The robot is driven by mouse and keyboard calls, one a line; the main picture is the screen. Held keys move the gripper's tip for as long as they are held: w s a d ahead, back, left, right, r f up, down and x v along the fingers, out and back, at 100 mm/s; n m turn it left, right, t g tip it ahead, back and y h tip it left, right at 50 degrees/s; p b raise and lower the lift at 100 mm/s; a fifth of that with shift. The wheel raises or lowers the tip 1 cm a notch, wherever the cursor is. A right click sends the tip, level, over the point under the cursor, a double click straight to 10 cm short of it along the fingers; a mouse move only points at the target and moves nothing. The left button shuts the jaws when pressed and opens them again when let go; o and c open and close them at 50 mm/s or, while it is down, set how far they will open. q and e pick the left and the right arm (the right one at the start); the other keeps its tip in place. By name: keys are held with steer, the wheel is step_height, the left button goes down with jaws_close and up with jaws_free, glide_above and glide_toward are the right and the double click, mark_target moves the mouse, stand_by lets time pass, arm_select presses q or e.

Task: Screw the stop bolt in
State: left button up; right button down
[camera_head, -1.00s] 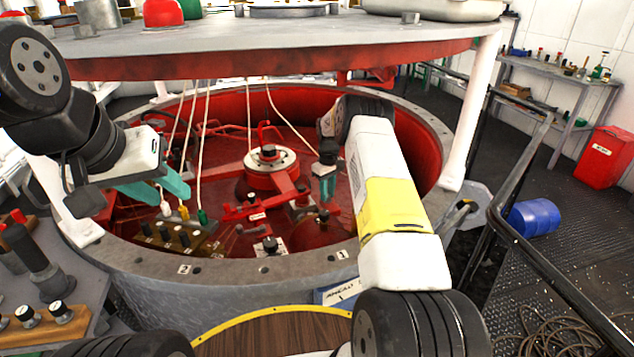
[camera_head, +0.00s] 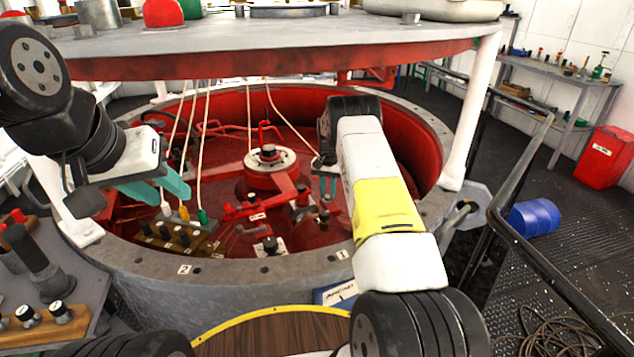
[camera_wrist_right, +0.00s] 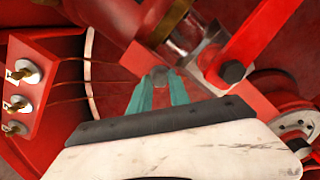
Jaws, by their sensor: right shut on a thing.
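My right gripper (camera_head: 327,192) reaches down inside the round red well, right of its central hub. In the right wrist view its teal fingers (camera_wrist_right: 158,93) are shut on a small grey bolt head (camera_wrist_right: 160,74), which I take for the stop bolt. The bolt's lower part is hidden, so I cannot tell how deep it sits. Red linkage with a dark bolt (camera_wrist_right: 232,71) lies close beside the fingertips. My left gripper (camera_head: 163,188) is open and empty, its teal fingers apart over the well's left side.
A block with several plugs (camera_head: 176,236) stands in the well at left, below hanging cords. The red hub (camera_head: 268,165) is in the middle. The grey numbered rim (camera_head: 225,272) surrounds the well, and a grey plate (camera_head: 270,38) overhangs it.

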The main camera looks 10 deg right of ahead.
steer(key=m, duration=0.4)
steer(key=shift+w+r+m, duration=0.25)
steer(key=shift+r+m, duration=0.05)
steer(key=m, duration=0.3)
steer(key=shift+m, duration=0.4)
steer(key=m, duration=1.2)
steer(key=shift+m, duration=0.3)
steer(key=m, duration=0.3)
steer(key=shift+m, duration=0.3)
steer(key=m, duration=0.8)
steer(key=shift+m, duration=0.3)
steer(key=shift+f, duration=0.1)
